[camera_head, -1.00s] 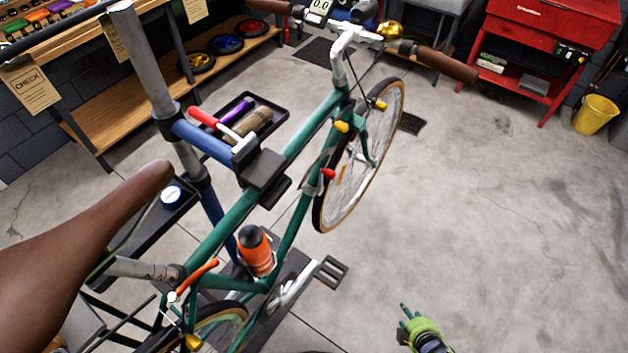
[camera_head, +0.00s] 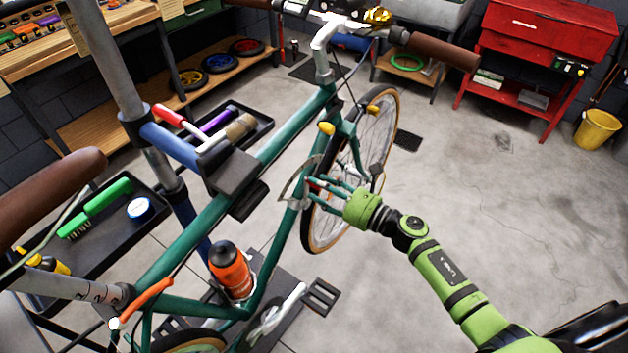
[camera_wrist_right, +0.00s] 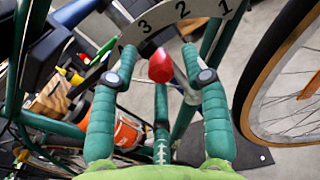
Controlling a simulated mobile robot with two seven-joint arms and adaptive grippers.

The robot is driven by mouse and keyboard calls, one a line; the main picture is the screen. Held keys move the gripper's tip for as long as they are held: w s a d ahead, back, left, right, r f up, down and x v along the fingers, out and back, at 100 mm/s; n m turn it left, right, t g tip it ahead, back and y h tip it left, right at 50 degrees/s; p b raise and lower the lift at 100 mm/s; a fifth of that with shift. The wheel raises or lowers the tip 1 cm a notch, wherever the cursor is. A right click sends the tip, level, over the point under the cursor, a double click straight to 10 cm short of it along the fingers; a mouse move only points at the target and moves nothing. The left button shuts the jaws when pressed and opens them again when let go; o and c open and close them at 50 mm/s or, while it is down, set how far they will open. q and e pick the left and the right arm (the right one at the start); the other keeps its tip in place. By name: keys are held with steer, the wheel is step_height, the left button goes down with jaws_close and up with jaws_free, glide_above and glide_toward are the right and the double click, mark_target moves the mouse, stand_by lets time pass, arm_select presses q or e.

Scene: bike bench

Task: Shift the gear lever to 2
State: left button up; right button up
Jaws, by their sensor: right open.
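The gear lever's red knob (camera_wrist_right: 160,67) sits between the two teal fingers of my right gripper (camera_wrist_right: 162,78), apart from both fingertips. Its grey stem runs down to the right. Behind it is a grey curved plate (camera_wrist_right: 163,22) numbered 3, 2 and 1 from left to right. In the picture the knob lies below the plate, between 3 and 2; I cannot tell which number the lever is set to. In the head view my right gripper (camera_head: 318,188) reaches from the right to the down tube, its open fingers around the lever. My left gripper is out of view.
The green bike frame (camera_head: 280,137) is clamped in a stand (camera_head: 112,75). The front wheel (camera_head: 385,150) is close beyond the gripper. An orange bottle (camera_head: 230,270) sits lower in the frame. A tool tray (camera_head: 262,126) is behind. Floor to the right is clear.

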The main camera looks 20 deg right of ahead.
steer(key=shift+x, duration=1)
jaws_close()
steer(key=shift+d, duration=0.1)
steer(key=m, duration=0.1)
steer(key=w+d+m+b, duration=0.1)
steer(key=d+m+b, duration=0.1)
steer(key=m, duration=0.1)
steer(key=shift+w+d+f, duration=0.2)
steer(key=shift+w, duration=0.1)
